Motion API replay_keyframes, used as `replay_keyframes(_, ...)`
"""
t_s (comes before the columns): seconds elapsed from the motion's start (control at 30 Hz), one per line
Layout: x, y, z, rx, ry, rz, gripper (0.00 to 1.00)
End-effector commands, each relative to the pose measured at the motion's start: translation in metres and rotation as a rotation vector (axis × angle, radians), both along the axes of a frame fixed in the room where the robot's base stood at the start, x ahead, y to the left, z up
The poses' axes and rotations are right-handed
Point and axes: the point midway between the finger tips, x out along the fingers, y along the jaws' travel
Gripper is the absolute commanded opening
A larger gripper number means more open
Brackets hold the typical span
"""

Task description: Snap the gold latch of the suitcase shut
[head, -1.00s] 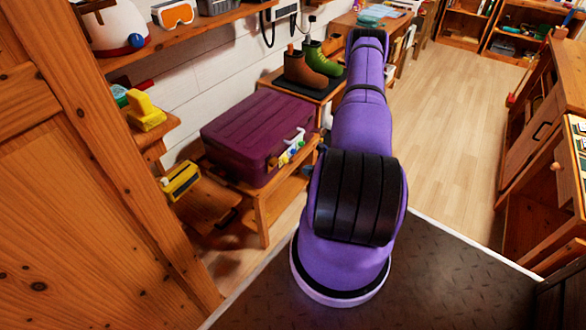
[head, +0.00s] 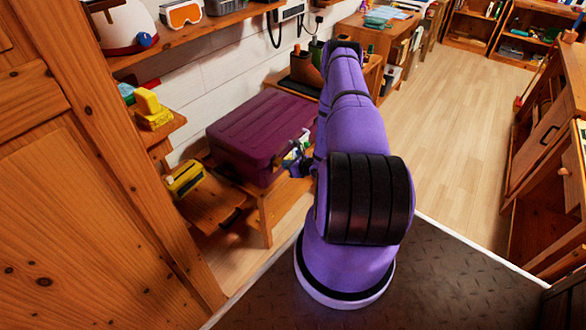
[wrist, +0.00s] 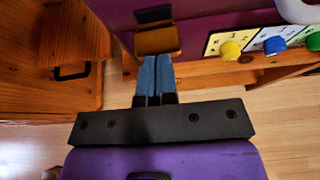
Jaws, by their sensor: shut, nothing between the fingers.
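The burgundy suitcase (head: 258,130) lies closed on a low wooden bench, left of my arm in the head view. In the wrist view its front face (wrist: 205,32) fills the top. The gold latch (wrist: 157,40) is a small gold-brown plate on that face, below a dark rectangular piece (wrist: 153,15). My gripper (wrist: 157,58) has its two blue fingers together, with nothing between them. The fingertips are just below the latch plate in the picture, touching it or very close; I cannot tell which. The latch is not distinguishable in the head view.
Right of the latch, cards with yellow (wrist: 230,50), blue (wrist: 275,45) and green knobs and a white handle (wrist: 300,10) are close to my fingers. The wooden bench (head: 265,215) is below the suitcase. Open floor (head: 450,140) lies to the right.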

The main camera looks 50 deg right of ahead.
Motion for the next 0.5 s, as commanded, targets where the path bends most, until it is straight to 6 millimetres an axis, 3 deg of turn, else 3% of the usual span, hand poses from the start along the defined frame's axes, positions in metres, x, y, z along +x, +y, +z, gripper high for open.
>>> replay_keyframes(0.37,0.002,0.000,0.000,0.000,0.000,0.000,0.00)
replay_keyframes(0.5,0.014,0.001,0.005,-0.001,0.000,0.000,0.00)
